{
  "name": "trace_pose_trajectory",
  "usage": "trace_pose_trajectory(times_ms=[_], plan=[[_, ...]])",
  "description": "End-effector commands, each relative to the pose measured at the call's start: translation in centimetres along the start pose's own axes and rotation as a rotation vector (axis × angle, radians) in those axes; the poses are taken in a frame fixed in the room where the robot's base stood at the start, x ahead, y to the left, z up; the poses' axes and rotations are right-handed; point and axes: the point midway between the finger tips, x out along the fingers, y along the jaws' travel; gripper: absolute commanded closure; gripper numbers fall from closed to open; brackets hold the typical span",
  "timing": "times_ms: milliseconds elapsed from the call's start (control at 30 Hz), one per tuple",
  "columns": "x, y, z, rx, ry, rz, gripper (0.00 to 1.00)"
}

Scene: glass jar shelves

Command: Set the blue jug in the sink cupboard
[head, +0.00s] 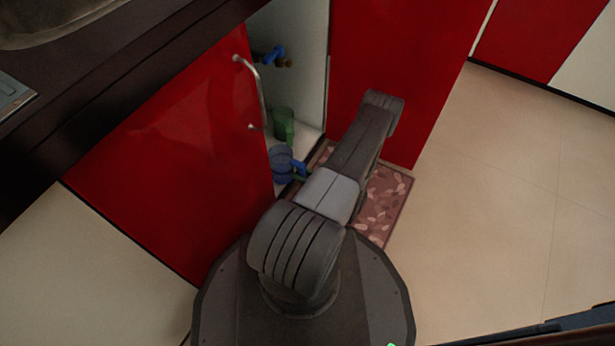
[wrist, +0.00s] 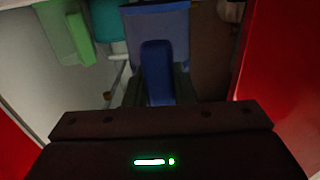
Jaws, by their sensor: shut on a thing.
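The blue jug (head: 281,163) is at the cupboard's opening, low down by its front edge; in the wrist view (wrist: 158,22) it is straight ahead. My gripper (wrist: 158,92) is shut on the jug's darker blue handle, one finger on each side. In the head view my arm mostly hides the gripper. The sink cupboard (head: 301,60) is open, with pale inner walls and red doors on both sides. The jug looks about upright. I cannot tell whether its base touches the cupboard floor.
A green jug (head: 283,121) stands deeper inside, behind the blue one; its green handle (wrist: 79,39) shows at the wrist view's upper left. Blue valves (head: 273,54) are on the back wall above. The left red door (head: 180,150) bounds the opening. A patterned mat (head: 385,205) lies in front.

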Motion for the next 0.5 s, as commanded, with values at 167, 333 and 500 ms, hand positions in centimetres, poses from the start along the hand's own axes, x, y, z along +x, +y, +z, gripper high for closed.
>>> trace_pose_trajectory(times_ms=[167,333,500], plan=[[1.7,-0.1,0.1,0.000,0.000,-0.004,1.00],[3.2,0.0,0.1,-0.001,0.000,-0.003,1.00],[4.8,0.0,0.2,-0.001,0.000,-0.004,1.00]])
